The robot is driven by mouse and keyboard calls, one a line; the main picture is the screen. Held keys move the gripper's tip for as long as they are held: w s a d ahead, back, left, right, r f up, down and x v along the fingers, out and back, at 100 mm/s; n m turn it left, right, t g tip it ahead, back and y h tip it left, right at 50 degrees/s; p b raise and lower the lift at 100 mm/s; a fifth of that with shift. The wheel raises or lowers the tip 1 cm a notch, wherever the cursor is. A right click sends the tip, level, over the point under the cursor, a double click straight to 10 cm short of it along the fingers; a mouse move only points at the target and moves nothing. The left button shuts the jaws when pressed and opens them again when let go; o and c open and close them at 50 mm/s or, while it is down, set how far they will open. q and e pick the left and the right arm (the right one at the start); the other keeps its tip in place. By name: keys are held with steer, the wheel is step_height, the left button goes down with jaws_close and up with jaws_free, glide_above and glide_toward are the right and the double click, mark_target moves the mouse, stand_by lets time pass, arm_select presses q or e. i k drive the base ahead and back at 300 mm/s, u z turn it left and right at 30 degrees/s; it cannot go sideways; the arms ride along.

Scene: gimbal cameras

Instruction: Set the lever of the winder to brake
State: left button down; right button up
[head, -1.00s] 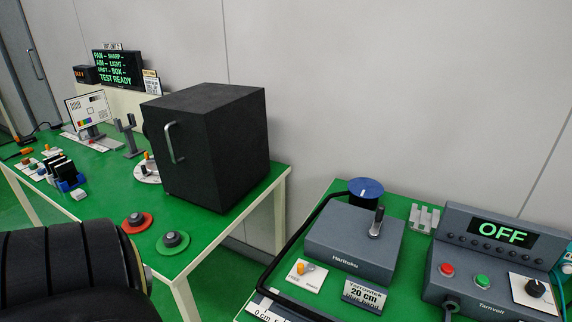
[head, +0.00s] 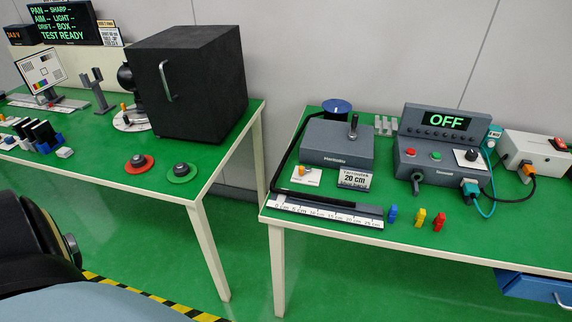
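A grey box (head: 333,158) marked Haritoku, which looks like the winder, stands on the right green-topped table. A dark upright handle (head: 354,126) stands on its top, and a blue round knob or reel (head: 337,105) is behind it. In front lies a white plate (head: 307,177) with a small orange lever (head: 301,170); its lettering is too small to read now, so I cannot tell its setting. A card (head: 354,180) beside it reads 20 cm. Neither gripper is in view; only dark and blue-grey parts of my own body show at lower left.
A ruler strip (head: 325,211) lies along the right table's front edge (head: 400,243). A control box (head: 440,160) showing OFF is right of the winder, with coloured clips (head: 420,217) before it. A gap separates this table from the left one, which bears a black box (head: 195,85).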

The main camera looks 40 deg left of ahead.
mark_target(301, 170)
steer(key=u, duration=0.8)
steer(key=i, duration=0.5)
